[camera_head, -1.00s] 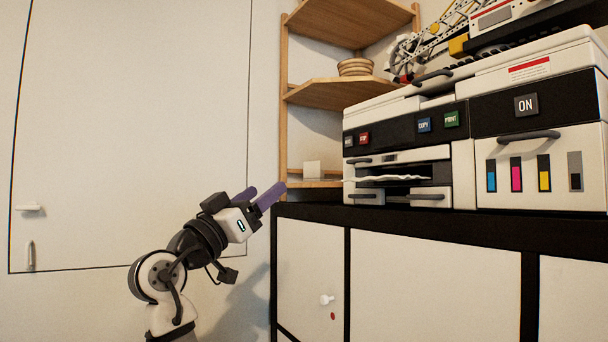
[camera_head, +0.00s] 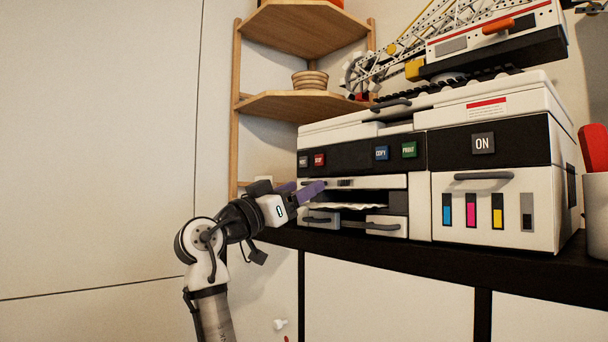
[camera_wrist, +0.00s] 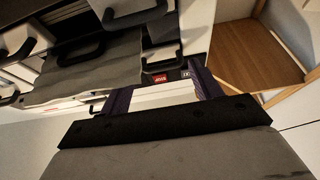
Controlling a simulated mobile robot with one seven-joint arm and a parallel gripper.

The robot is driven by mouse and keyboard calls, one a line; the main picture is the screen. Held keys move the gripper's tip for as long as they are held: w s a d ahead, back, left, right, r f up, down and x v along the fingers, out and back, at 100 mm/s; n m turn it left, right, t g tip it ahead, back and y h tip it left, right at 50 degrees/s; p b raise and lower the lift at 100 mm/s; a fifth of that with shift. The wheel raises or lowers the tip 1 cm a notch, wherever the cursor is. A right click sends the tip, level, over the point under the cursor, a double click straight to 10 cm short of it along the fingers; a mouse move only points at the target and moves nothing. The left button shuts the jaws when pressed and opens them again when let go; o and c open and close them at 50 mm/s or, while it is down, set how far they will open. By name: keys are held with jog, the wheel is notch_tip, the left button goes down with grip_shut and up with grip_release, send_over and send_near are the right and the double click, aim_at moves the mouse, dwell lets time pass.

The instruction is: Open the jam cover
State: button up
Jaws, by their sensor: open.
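The white and black printer (camera_head: 375,155) stands on the dark-topped cabinet. Its front has a white panel strip (camera_head: 375,182) with a dark handle at its left, above the paper slot. No label names the jam cover, so I cannot tell for sure which panel it is. A crumpled paper sheet (camera_head: 350,206) sticks out of the slot; it looks grey in the wrist view (camera_wrist: 95,75). My gripper (camera_head: 303,189), with purple fingers, is open at the printer's front left, near that strip. In the wrist view its fingers (camera_wrist: 160,90) straddle a white surface; contact cannot be told.
Drawer handles (camera_head: 382,227) sit below the slot. An ink-cartridge door (camera_head: 490,205) is at the right. A red STOP button (camera_wrist: 160,78) shows near the fingers. A wooden corner shelf (camera_head: 300,105) stands behind on the left. A toy crane (camera_head: 430,50) sits on top.

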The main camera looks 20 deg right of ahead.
jog(key=shift+x, duration=1)
